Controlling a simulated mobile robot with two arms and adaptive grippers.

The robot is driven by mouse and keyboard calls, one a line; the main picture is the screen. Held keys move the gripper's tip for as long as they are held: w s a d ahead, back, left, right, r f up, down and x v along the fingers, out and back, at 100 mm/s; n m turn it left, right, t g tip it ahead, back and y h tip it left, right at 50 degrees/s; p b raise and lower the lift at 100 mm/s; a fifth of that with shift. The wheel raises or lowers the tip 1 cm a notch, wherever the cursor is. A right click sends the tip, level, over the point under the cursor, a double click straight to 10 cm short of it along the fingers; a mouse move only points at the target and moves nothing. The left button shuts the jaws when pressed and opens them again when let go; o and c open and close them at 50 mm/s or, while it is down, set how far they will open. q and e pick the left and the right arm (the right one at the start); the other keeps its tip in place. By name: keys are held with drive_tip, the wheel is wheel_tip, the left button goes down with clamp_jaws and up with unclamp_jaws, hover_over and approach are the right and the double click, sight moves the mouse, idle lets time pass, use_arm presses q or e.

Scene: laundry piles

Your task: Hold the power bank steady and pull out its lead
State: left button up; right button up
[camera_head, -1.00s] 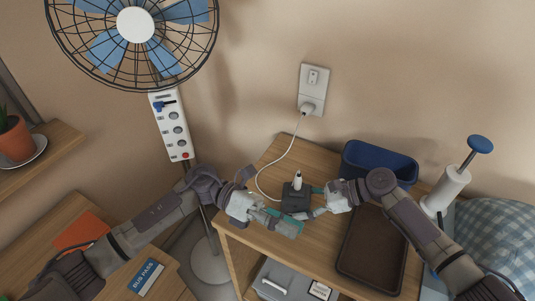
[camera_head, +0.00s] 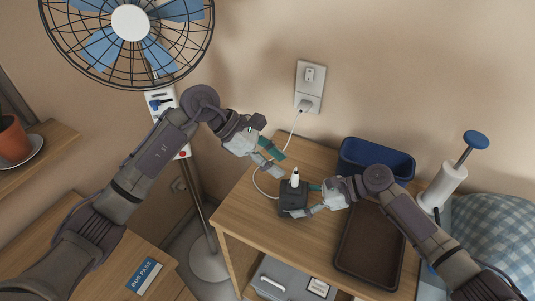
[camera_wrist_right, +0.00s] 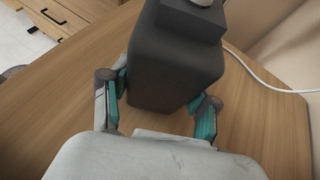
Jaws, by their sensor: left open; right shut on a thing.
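The power bank (camera_head: 291,197) is a dark grey block standing on the wooden side table (camera_head: 258,226). The white plug (camera_head: 295,178) of its lead stands upright in its top. The white lead (camera_head: 258,183) loops left across the table and up to the wall socket. My right gripper (camera_head: 314,198) is shut on the power bank from the right. In the right wrist view its teal-padded fingers lie on either side of the dark block (camera_wrist_right: 175,60). My left gripper (camera_head: 275,160) is open and empty, above and left of the plug, near the lead.
A blue bin (camera_head: 377,160) and a brown tray (camera_head: 370,248) are right of the power bank. A wall socket (camera_head: 308,88) is behind the table. A fan (camera_head: 128,24) stands at the left.

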use_arm(q)
drive_tip(key=shift+x, duration=2.95)
clamp_jaws()
drive_tip(key=shift+r, duration=0.1)
wheel_tip(320, 180, up, 7)
